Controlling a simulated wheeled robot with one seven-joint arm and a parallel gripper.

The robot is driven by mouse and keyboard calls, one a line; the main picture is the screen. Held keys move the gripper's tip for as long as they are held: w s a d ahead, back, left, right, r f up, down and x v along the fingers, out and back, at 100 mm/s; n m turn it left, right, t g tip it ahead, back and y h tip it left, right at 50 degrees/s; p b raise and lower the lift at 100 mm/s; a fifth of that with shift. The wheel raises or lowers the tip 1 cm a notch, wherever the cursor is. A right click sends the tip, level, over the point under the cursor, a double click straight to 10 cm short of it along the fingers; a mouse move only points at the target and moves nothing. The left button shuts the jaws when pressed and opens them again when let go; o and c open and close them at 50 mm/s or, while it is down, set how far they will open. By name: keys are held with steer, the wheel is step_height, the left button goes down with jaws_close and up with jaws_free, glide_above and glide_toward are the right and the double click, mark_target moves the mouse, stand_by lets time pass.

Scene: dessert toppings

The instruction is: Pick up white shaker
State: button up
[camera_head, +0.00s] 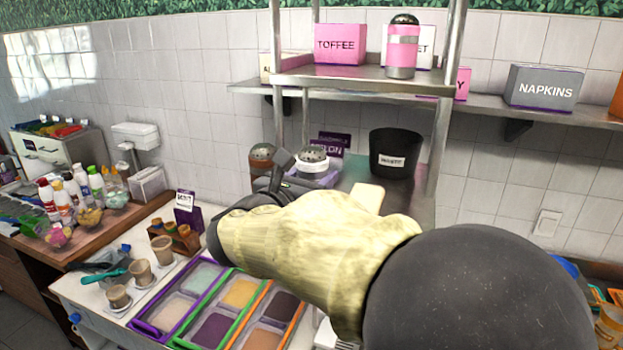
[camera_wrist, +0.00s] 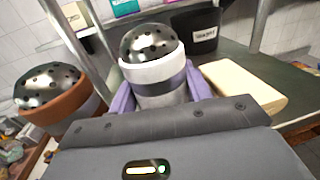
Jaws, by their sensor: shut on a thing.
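The white shaker (camera_wrist: 152,70) has a domed metal top with dark holes and a white band. In the wrist view it stands upright between the purple fingertips of my gripper (camera_wrist: 158,95), which are shut on its sides. In the head view the white shaker (camera_head: 312,158) shows past my arm on the lower metal shelf, its lower part hidden by my gripper (camera_head: 300,172). I cannot tell whether it still touches the shelf.
A brown shaker (camera_wrist: 62,98) stands close on the left. A pale block (camera_wrist: 243,88) lies close on the right. A black bin (camera_head: 395,153) stands behind. A pink shaker (camera_head: 402,48) is on the shelf above, between metal posts. Topping trays (camera_head: 205,333) are below.

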mark_target(313, 146)
step_height(313, 146, up, 10)
steer(key=shift+f+b, duration=0.1)
steer(key=shift+b, duration=1)
steer(key=shift+f, duration=0.1)
